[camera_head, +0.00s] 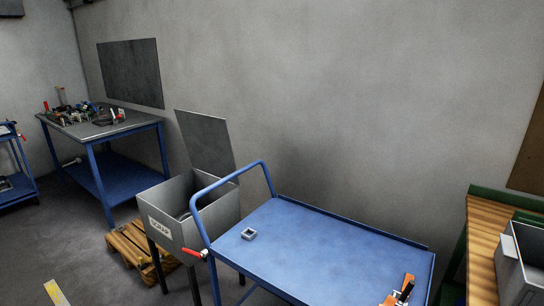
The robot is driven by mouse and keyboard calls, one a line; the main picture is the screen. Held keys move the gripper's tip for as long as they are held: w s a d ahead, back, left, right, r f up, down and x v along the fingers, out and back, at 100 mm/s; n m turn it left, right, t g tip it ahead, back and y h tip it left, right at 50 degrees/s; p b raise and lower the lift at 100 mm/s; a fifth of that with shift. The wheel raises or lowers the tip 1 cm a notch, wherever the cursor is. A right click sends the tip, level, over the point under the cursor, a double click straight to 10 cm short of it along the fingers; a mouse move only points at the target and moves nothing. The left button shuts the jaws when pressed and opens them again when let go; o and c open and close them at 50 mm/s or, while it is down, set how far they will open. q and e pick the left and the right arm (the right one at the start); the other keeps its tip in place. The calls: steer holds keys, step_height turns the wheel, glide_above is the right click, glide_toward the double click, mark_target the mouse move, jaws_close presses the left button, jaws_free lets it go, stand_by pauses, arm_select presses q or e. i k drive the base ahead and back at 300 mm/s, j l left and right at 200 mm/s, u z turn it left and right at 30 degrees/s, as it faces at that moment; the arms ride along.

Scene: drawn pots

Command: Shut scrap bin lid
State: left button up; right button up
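The scrap bin (170,231) is a grey box with a white label on its front, standing on dark legs left of the middle. Its flat grey lid (205,142) stands up at the back edge, so the bin is open. Part of the bin's right side is behind the blue cart's handle. Something dark shows inside the bin, too small to tell. Neither of my grippers is in view.
A blue cart (318,240) with a raised tube handle stands right beside the bin, carrying a small grey square part (248,233) and an orange tool (404,291). A wooden pallet (128,243) lies at the bin's left. A cluttered blue workbench (100,128) stands behind left.

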mark_target(206, 138)
steer(key=i+j, duration=0.15)
steer(key=j, duration=0.25)
steer(key=i+j, duration=0.2)
steer(key=j, duration=0.2)
steer(key=i+j+z, duration=0.1)
steer(key=j, duration=0.3)
steer(key=i+j, duration=0.2)
steer(key=j, duration=0.25)
steer(key=i+j, duration=0.15)
steer(key=j, duration=0.25)
steer(key=i+j, duration=0.15)
steer(key=j, duration=0.3)
steer(key=i+j+z, duration=0.1)
steer(key=j, duration=0.3)
steer(key=i+j, duration=0.2)
steer(key=j, duration=0.25)
